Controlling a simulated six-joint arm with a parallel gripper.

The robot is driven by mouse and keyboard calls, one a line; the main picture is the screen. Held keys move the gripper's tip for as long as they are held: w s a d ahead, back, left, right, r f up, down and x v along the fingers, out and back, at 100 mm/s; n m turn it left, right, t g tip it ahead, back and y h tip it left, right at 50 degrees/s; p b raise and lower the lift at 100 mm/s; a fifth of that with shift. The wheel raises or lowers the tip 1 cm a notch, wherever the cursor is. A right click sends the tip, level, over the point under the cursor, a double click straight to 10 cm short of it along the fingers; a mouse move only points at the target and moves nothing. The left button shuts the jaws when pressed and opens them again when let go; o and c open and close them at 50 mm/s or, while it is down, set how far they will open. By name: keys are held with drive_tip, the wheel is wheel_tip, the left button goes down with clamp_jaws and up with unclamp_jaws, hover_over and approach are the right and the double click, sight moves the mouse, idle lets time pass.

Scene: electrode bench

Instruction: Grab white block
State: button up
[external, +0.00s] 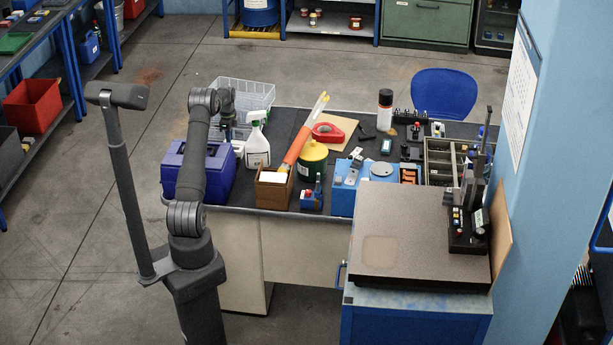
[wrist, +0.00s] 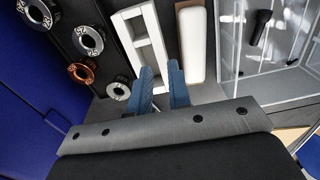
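My gripper (wrist: 160,74) shows in the wrist view as two blue fingers, parted with an empty gap between them. A long white block (wrist: 193,45) with rounded edges lies beyond the fingertips, slightly right of the gap and in line with the right finger. A white holder (wrist: 145,42) with rectangular slots lies left of the block, beyond the left finger. I cannot make out the white block in the external view.
Several metal rings, one copper-coloured (wrist: 81,73), sit on a dark surface at the left. A clear bin (wrist: 265,60) with a black object inside stands right of the block. In the external view, a blue toolbox (external: 190,178) and white spray bottle (external: 257,150) stand near my arm.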

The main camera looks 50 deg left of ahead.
wheel_tip(320, 180, down, 5)
drive_tip(key=shift+a+f, duration=0.1)
drive_tip(key=shift+f, duration=0.05)
clamp_jaws()
